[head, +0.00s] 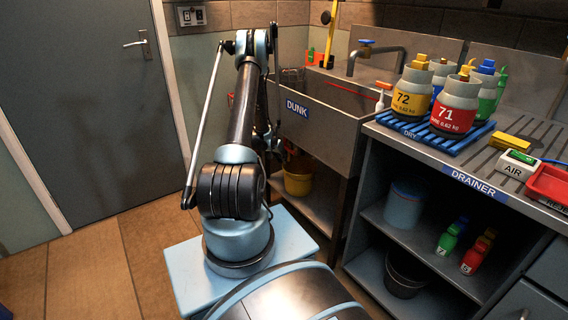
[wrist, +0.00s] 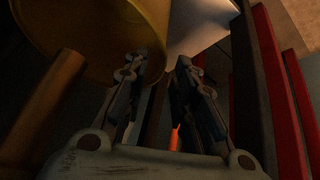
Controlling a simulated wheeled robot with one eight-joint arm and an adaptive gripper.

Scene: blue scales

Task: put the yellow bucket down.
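The yellow bucket (head: 298,183) is under the steel sink in the head view, at the lower shelf, partly hidden by my arm. I cannot tell whether its base touches the shelf. In the wrist view a yellow rounded body, which looks like the bucket (wrist: 95,35), fills the upper left, beyond and beside my left finger. My gripper (wrist: 162,62) has its two fingers apart, with a gap and nothing clearly held between them. In the head view the gripper is small and dark near the sink's underside. The bucket's handle cannot be made out.
The sink (head: 325,112) and its lower shelf (head: 318,212) enclose the space around the bucket. Red upright bars (wrist: 282,90) stand at the right of the wrist view. The drainer counter (head: 455,165) holds numbered canisters. The floor by the door (head: 95,100) is clear.

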